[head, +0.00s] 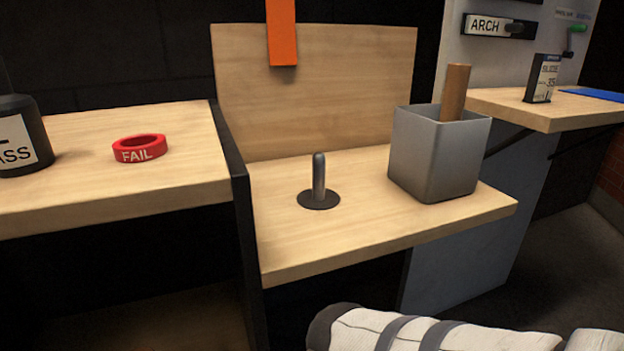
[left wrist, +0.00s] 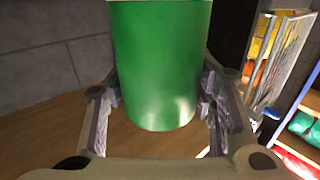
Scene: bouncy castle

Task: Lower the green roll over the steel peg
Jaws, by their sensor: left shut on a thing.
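The steel peg (head: 319,178) stands upright on a dark round base on the wooden shelf (head: 400,236) in the head view, with nothing around it. The green roll (left wrist: 158,70) fills the middle of the left wrist view, and its top is cut off by the frame. My left gripper (left wrist: 160,105) is shut on the green roll, one finger on each side. The left gripper and the roll do not show in the head view, so their distance from the peg cannot be told. My right gripper is in neither view.
A grey square bin (head: 428,160) with a brown stick (head: 455,92) in it stands right of the peg. An orange strip (head: 282,32) hangs over the backboard (head: 340,105). A red FAIL ring (head: 140,149) lies on the left shelf. A dark divider (head: 236,190) separates the shelves.

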